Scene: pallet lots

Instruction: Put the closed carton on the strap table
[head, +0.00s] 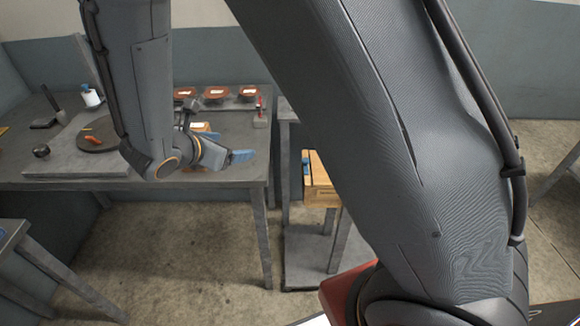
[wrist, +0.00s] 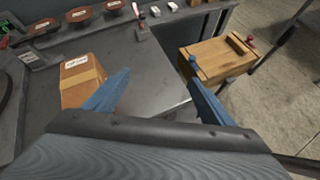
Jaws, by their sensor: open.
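A closed brown carton (wrist: 80,79) with a white label and a tape band stands upright on the grey table (wrist: 150,70), left of my gripper (wrist: 160,86) in the wrist view. My gripper's blue fingers are wide apart, with only bare tabletop and its edge between them. In the head view my gripper (head: 240,157) is above the table's front right part. The carton (head: 200,127) is mostly hidden behind it there. I cannot tell which surface is the strap table.
A wooden box (wrist: 217,60) with blue and red knobs is right of the table; it shows on a lower grey stand in the head view (head: 320,183). Red-brown round items (head: 216,93) line the table's back. A dark disc (head: 98,136) lies at left.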

